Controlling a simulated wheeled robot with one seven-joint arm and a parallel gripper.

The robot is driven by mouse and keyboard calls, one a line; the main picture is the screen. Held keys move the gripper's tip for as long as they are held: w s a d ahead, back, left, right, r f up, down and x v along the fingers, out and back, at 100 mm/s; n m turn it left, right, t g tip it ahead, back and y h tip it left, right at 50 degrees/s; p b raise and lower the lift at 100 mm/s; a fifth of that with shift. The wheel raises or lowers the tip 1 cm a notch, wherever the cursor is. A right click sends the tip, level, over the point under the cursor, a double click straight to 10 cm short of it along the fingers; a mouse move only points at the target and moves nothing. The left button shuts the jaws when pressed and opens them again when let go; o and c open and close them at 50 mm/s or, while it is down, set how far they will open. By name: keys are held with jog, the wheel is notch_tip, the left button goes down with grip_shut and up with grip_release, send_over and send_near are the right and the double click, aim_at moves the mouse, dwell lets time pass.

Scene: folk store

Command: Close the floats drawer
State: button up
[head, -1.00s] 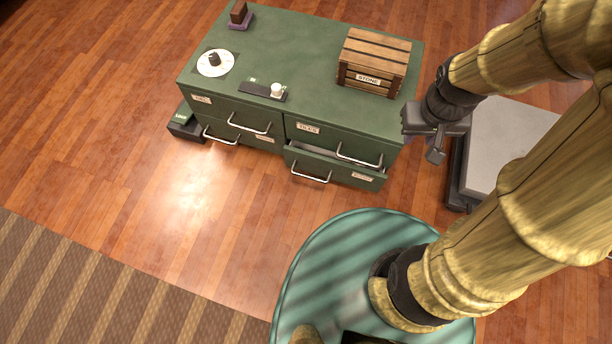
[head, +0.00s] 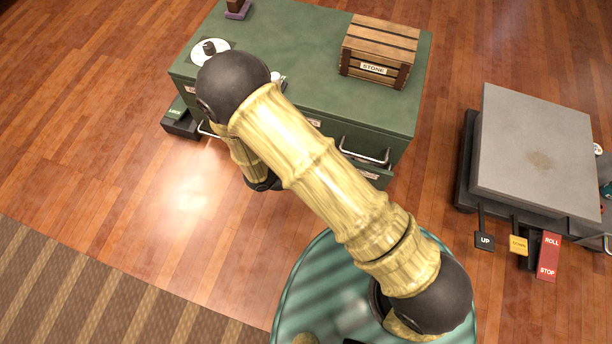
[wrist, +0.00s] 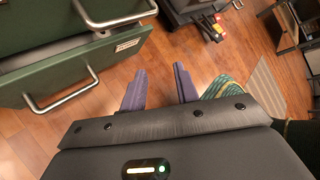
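The green drawer cabinet (head: 285,35) stands on the floor in the head view, its front mostly hidden by my arm. Its lower right drawer (head: 376,178) shows a corner below the upper right drawer's handle. In the wrist view a drawer (wrist: 95,65) stands out from the cabinet at the left, with a metal handle (wrist: 62,103) and a small label. I cannot read that label, so I cannot tell whether it says floats. My gripper (wrist: 159,85) is open and empty, its two purple fingers apart over bare floor, right of the drawer. The head view hides it.
A wooden crate marked STONE (head: 379,50) and a white dial (head: 209,52) sit on the cabinet top. A grey-topped machine (head: 535,140) with pedals stands to the right. Wooden floor lies clear between it and the cabinet.

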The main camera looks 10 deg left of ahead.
jog(key=s+a+f+n+t+y+b, duration=0.2)
jog(key=s+a+f+n+t+y, duration=0.2)
jog(key=f+n, duration=0.5)
jog(key=s+a+f+n+t+y+b, duration=0.1)
jog(key=s+a+f+n+t+y, duration=0.2)
jog(key=f+n, duration=0.6)
jog(key=a+n+t+y, duration=0.2)
jog(key=a+t, duration=0.1)
jog(key=shift+s+a+f+b, duration=0.15)
jog(key=shift+s+f+b, duration=0.2)
jog(key=shift+s+f, duration=0.05)
jog(key=b+x, duration=0.2)
jog(key=x, duration=0.3)
jog(key=b+x, duration=0.3)
jog(key=x, duration=0.3)
jog(key=b+x, duration=0.2)
jog(key=x, duration=0.4)
jog(key=shift+w+r+b, duration=0.25)
jog(key=shift+w+b, duration=0.05)
jog(key=shift+w, duration=0.05)
grip_shut()
